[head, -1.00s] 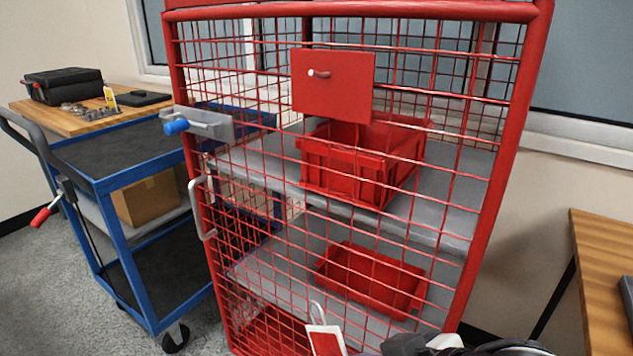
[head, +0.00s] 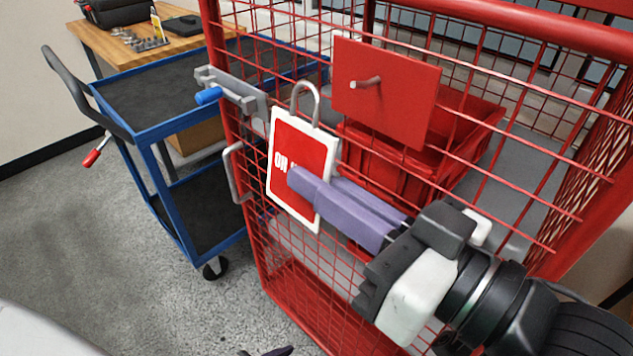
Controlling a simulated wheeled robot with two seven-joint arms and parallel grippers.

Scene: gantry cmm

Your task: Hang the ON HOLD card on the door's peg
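The ON HOLD card (head: 285,150) is red with a white border and a grey loop (head: 305,100) at its top. My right gripper (head: 308,192) is shut on the card's lower right part, its purple fingers covering some of the lettering. The card hangs upright and slightly tilted in front of the red mesh door. The peg (head: 366,83) sticks out from a red plate (head: 400,110) on the door, up and right of the loop. The loop is apart from the peg. A dark tip at the bottom edge may be my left gripper (head: 268,352); its opening is unclear.
The door's latch with a blue knob (head: 208,96) and a grey handle (head: 236,172) stand out at the door's left edge. Red bins (head: 455,150) sit on shelves behind the mesh. A blue cart (head: 150,130) stands at left, with a wooden bench (head: 120,45) behind it.

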